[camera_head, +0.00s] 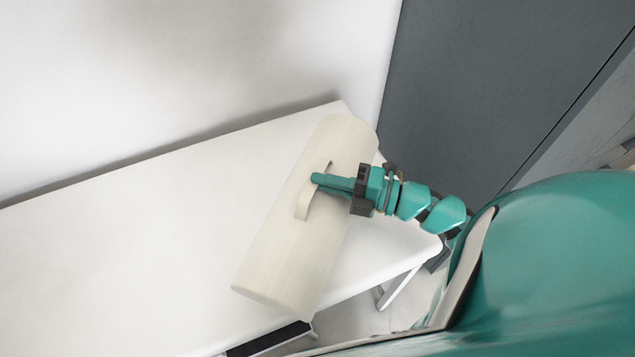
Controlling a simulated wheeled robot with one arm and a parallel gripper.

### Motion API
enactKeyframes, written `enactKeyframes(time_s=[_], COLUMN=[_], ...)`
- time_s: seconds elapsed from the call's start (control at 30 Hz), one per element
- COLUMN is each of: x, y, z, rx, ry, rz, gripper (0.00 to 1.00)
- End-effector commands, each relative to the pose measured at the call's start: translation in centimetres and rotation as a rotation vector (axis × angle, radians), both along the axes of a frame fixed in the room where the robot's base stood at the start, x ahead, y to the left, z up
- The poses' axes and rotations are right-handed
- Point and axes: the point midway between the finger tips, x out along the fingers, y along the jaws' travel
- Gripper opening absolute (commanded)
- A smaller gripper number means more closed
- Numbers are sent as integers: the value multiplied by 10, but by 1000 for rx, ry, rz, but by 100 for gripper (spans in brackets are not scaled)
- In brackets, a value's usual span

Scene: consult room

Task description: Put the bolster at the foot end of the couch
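The bolster (285,255) is a long cream roll with a strap handle (303,204) on its upper side. It lies or hovers across the right end of the white couch (130,250); I cannot tell whether it touches the top. My gripper (318,180) comes in from the right, with its green fingers at the strap handle. The fingers look close together around the strap, but their gap is hard to see. The far end of the bolster is near the couch's back right corner, and its near end is by the front edge.
A white wall (180,70) runs along the back of the couch. A dark grey panel (480,80) stands beyond the right end. A white leg (397,290) and a dark bar (268,340) show below the front edge. The couch top to the left is bare.

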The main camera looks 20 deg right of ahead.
Motion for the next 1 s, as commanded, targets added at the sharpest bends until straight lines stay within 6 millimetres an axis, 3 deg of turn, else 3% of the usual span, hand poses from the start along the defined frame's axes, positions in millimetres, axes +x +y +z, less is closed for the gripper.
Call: enactKeyframes(time_s=[0.43,0.7,1.0], x=[49,78,93], y=[-6,-11,-14], z=[-21,-57,-75], rx=[2,4,0], ry=[0,0,-3], rz=[4,2,0], gripper=[0,0,0])
